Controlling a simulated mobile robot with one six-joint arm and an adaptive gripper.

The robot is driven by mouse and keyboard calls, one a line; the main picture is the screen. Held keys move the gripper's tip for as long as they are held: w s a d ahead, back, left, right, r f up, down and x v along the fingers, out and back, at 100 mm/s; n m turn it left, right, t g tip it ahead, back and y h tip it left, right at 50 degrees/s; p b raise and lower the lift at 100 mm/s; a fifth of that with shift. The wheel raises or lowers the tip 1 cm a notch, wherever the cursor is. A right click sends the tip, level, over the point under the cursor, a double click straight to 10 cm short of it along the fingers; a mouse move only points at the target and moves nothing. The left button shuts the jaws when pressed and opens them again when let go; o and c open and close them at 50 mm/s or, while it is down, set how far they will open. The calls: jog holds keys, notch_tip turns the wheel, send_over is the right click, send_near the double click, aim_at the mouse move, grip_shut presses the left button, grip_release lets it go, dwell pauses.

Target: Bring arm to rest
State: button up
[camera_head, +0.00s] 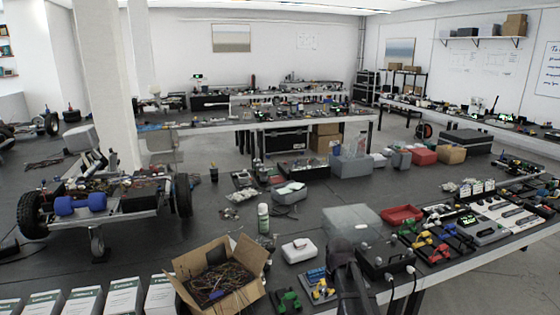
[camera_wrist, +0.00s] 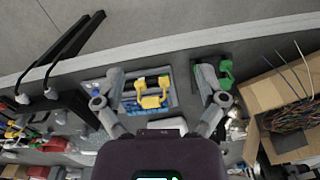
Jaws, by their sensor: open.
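My gripper (camera_wrist: 162,78) is open in the wrist view, its two grey fingers spread wide with nothing held between them. Beyond the fingers, a yellow part (camera_wrist: 152,101) lies in a small blue-and-grey tray on the table. The yellow part also shows in the head view (camera_head: 323,291), near the front edge. A dark, upright part of my arm (camera_head: 347,275) stands at the bottom of the head view beside it. The fingertips are not clearly visible in the head view. Whether the fingers touch anything on the table cannot be told.
An open cardboard box (camera_head: 219,283) full of brown wires stands left of my arm, with a green part (camera_head: 286,299) between them. A white box (camera_head: 299,250) lies behind.

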jog(key=s+m, duration=0.1)
jog(key=s, duration=1.3)
jog(key=shift+a+m, duration=0.15)
jog(key=shift+m, duration=0.25)
